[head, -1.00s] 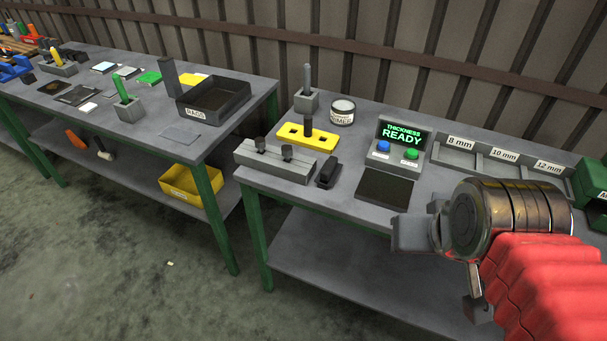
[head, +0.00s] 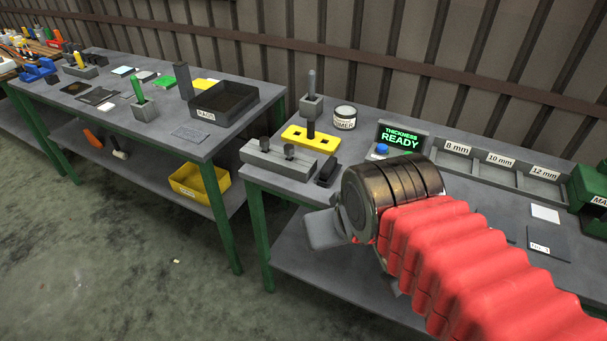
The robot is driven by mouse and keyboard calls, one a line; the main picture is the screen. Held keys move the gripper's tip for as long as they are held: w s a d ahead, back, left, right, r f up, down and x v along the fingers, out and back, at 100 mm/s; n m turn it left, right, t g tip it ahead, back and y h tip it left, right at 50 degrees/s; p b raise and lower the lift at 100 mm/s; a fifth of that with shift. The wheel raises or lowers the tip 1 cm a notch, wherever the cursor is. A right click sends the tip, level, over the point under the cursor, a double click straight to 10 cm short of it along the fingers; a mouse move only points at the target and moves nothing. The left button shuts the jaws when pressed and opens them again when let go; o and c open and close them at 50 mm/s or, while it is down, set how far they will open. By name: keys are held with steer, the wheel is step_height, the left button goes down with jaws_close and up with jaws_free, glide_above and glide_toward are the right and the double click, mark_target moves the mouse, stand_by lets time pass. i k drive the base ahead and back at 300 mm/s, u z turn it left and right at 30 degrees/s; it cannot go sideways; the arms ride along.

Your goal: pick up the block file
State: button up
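A small black block (head: 327,171) lies on the near table, just right of the grey clamp; it may be the block file, but no label shows. My gripper (head: 358,258) hangs in front of the table's near edge, below and to the right of this block and apart from it. One grey finger shows on its left, and a sliver of the other shows below the wrist, well apart, so it looks open. Nothing shows between the fingers. My red sleeve and round wrist hide part of the table.
The grey clamp (head: 278,160), a yellow plate (head: 298,136), a grey holder (head: 311,107) with an upright rod and a primer tin (head: 344,117) stand around the block. The thickness display (head: 401,138) is behind my wrist. A second table (head: 190,140) stands to the left.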

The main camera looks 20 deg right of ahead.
mark_target(326, 176)
steer(key=u, duration=0.2)
steer(key=i, duration=1)
steer(key=u, duration=0.1)
